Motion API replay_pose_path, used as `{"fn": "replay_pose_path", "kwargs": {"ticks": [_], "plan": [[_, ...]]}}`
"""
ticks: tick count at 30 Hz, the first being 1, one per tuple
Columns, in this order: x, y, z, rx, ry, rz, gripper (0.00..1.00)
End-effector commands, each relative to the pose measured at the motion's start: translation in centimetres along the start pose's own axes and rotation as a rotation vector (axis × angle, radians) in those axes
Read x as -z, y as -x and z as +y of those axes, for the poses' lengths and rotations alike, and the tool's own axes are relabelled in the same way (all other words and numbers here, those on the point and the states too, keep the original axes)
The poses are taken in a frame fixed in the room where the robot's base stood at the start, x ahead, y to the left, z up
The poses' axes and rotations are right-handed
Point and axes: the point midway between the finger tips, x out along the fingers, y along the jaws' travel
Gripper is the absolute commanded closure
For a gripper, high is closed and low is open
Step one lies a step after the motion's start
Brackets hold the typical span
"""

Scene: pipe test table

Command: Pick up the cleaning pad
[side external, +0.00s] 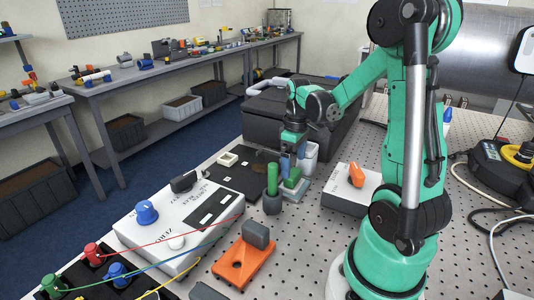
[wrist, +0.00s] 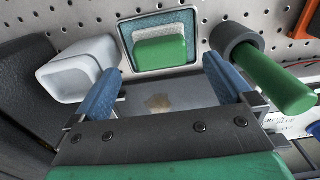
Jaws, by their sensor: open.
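The cleaning pad appears to be the green and white block (wrist: 160,48) seen in the wrist view. It lies in a shallow square tray with a blue-grey rim (wrist: 124,38). In the side view its green part (side external: 292,178) shows just below my gripper (side external: 292,156). In the wrist view my gripper (wrist: 161,66) is open, with its two blue fingers apart and nothing between them. The pad is ahead of the fingertips, roughly centred between them. The exact height of the fingers over the pad is hard to tell.
A green-handled tool in a dark round holder (wrist: 237,38) stands close to the right finger. A white cup (wrist: 72,72) is close to the left finger. A dark plate with a brown stain (side external: 236,176) lies nearby. A white box with an orange knob (side external: 345,190) stands to the right.

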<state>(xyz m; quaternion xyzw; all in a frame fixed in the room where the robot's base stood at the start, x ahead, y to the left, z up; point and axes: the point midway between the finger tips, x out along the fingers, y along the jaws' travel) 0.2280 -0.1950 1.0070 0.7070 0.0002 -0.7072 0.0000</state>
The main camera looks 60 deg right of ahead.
Motion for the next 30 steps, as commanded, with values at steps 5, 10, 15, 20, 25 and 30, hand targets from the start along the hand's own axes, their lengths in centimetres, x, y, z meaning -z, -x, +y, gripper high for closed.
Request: {"fn": "replay_pose_path", "kwargs": {"ticks": [5, 10, 15, 20, 25, 30], "plan": [[0.0, -2.2, 0.0, 0.000, 0.000, 0.000, 0.00], [0.0, -3.8, 0.0, 0.000, 0.000, 0.000, 0.00], [0.0, -4.4, 0.0, 0.000, 0.000, 0.001, 0.00], [0.0, -4.4, 0.0, 0.000, 0.000, 0.000, 0.00], [0.0, -4.4, 0.0, 0.000, 0.000, 0.000, 0.34], [0.0, -4.4, 0.0, 0.000, 0.000, 0.001, 0.79]]}}
